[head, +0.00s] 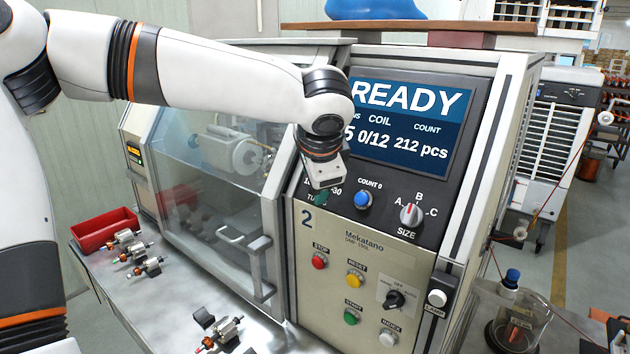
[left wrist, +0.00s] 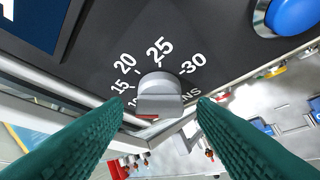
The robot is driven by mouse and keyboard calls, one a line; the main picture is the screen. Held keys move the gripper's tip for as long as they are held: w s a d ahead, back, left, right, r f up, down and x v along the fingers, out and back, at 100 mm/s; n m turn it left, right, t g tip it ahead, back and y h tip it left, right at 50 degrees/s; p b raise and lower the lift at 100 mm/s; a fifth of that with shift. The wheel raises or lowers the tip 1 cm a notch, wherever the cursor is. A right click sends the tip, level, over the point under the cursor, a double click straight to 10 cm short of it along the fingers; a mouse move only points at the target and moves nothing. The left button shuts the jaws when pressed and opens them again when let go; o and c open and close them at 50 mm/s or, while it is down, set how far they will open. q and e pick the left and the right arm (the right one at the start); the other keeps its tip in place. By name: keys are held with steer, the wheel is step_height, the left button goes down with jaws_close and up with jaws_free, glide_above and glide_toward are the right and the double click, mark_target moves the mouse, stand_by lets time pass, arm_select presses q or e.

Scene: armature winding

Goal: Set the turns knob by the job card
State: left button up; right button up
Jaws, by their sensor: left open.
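The turns knob (left wrist: 160,95) is grey and sits on the dark panel of the winding machine, with 15, 20, 25 and 30 printed around it. A little red shows at its lower edge, but I cannot tell which number it points to. My left gripper (head: 320,192) is at this knob and mostly hides it in the head view. In the left wrist view its two teal fingers are open, one on each side of the knob, with gaps visible. The screen (head: 410,122) reads READY, coil 0/12, count 212 pcs; the turns value is partly hidden by my arm. No job card is readable.
A blue COUNT 0 button (head: 363,199) and the SIZE knob (head: 410,214) sit to the right. Below are the STOP (head: 319,261), RESET (head: 355,280) and START (head: 351,316) buttons. A red bin (head: 105,230) and several armatures are on the table at left.

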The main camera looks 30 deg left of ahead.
arm_select(q)
steer(key=b+v, duration=0.2)
steer(key=v, duration=0.9)
steer(key=shift+r, duration=0.15)
steer(key=shift+s, duration=0.15)
